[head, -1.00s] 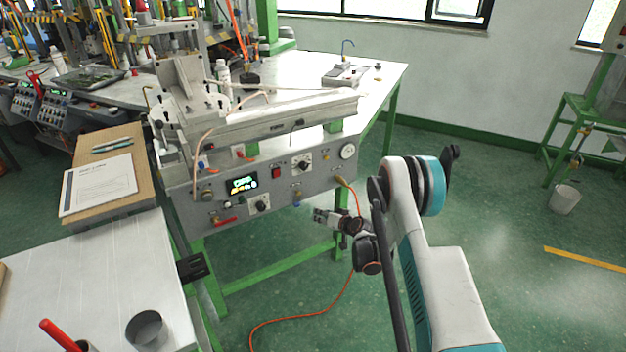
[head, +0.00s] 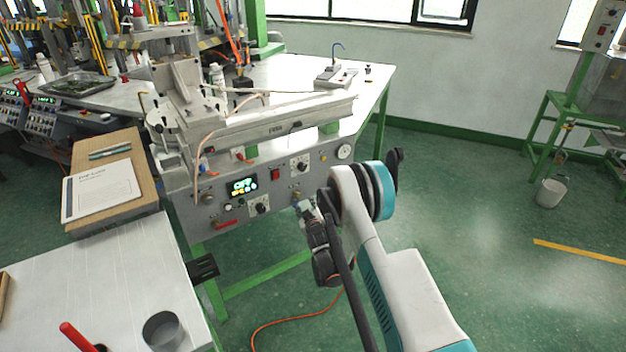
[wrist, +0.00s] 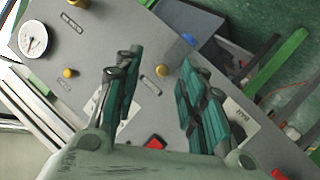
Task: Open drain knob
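The grey front panel of the wax machine (head: 215,200) carries several knobs, and its labels are too small to read, so I cannot tell for sure which is the drain knob. In the wrist view, a small brass knob (wrist: 162,70) sits on the panel between my fingers as seen from the camera. Another brass knob (wrist: 70,72) lies left of them, near the round gauge (wrist: 32,40). My gripper (wrist: 160,88) is open and empty, its two teal-padded fingers spread and pointing at the panel. In the head view my gripper (head: 303,208) is at the panel's lower right, partly hidden by my arm.
A red switch (wrist: 155,142), a blue fitting (wrist: 190,38) and a lit display (head: 242,186) are on the panel. A white side table (head: 100,290) with a metal cup (head: 163,331) stands at front left. Green table legs and an orange hose (head: 290,320) are below.

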